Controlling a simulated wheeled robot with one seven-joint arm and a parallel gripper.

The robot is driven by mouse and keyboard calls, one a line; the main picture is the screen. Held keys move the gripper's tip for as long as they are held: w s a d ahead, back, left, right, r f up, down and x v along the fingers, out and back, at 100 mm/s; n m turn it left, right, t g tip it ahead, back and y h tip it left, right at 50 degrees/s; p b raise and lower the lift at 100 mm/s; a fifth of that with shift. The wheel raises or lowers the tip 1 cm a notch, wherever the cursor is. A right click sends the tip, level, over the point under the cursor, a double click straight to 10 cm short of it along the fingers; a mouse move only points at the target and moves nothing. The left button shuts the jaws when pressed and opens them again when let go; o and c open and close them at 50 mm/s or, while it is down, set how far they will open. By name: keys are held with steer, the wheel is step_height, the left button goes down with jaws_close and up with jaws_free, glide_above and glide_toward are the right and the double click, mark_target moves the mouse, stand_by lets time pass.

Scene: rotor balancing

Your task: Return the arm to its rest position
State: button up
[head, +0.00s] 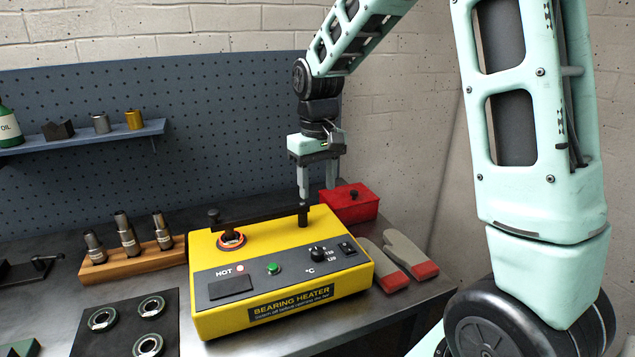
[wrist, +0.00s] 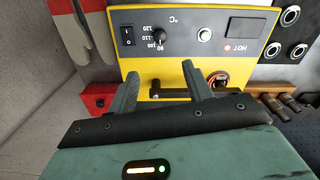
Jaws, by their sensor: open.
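My gripper (head: 303,187) points down above the back right part of the yellow bearing heater (head: 283,312), near the right end of its dark crossbar (head: 262,216). In the wrist view, the two fingers of my gripper (wrist: 160,88) stand apart with nothing held between them. The heater's crossbar (wrist: 170,94) shows just beyond them. I cannot tell whether a finger touches the bar. A ring glowing orange (head: 231,240) sits around the heater's left post, under the bar. The HOT lamp (head: 240,268) is lit.
A red box (head: 350,203) stands close behind the heater's right side. Gloves (head: 408,258) lie to the right. A wooden rack (head: 130,259) with several tool holders and a dark mat (head: 125,316) with bearings are at left. A pegboard (head: 230,130) with a shelf (head: 82,135) stands behind.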

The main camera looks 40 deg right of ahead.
stand_by(0.4)
steer(key=s+a+f+n, duration=0.1)
steer(key=s+a+n, duration=0.1)
steer(key=s+a, duration=0.5)
steer(key=s+a+n, duration=0.3)
steer(key=a, duration=0.8)
steer(key=s+a+f+n, duration=0.2)
steer(key=s+a, duration=0.4)
steer(key=s, duration=0.8)
steer(key=shift+s+a+f+n+y, duration=0.25)
steer(key=shift+a+n+y, duration=0.1)
steer(key=shift+n, duration=0.45)
steer(key=shift+c, duration=0.2)
